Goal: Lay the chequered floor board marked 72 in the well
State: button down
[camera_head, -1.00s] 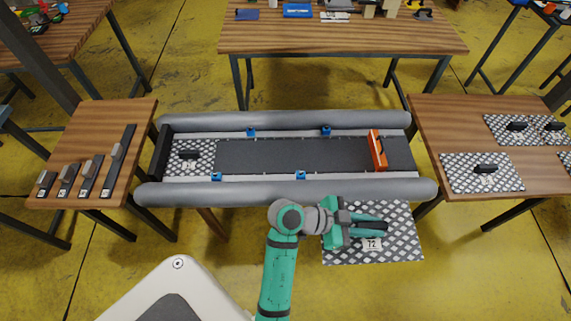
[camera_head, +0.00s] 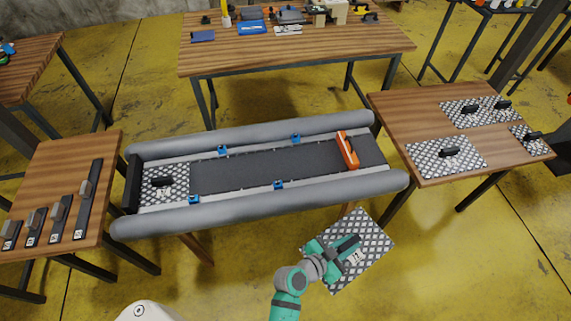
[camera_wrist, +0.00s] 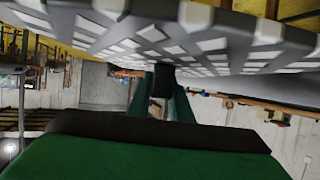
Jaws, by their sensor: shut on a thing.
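The chequered floor board marked 72 (camera_head: 372,239) is held by its black handle in my gripper (camera_head: 346,250), out in front of the boat and above the floor. In the wrist view the board (camera_wrist: 215,45) fills the top of the picture, with the gripper fingers (camera_wrist: 162,90) shut at its handle. The grey inflatable boat (camera_head: 270,203) lies on a stand, apart from the board. Its well has a chequered board (camera_head: 178,193) at the left end and a bare dark floor (camera_head: 265,170) along the middle. An orange piece (camera_head: 347,150) stands across the well near the right end.
Blue clips (camera_head: 279,185) sit along both well edges. A right table (camera_head: 400,108) holds several chequered boards (camera_head: 470,160). A left table (camera_head: 60,165) holds several dark strips with handles. A back table (camera_head: 230,62) bears tools. Open yellow floor surrounds the board.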

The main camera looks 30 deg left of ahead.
notch_tip(320, 180, down, 14)
jog(key=w+d+n+t+y, duration=0.1)
jog(key=w+d+n+y, duration=0.1)
jog(key=n+y, duration=0.2)
jog(key=shift+w+y, duration=0.25)
jog(key=shift+y, duration=0.25)
jog(key=shift+w, duration=0.1)
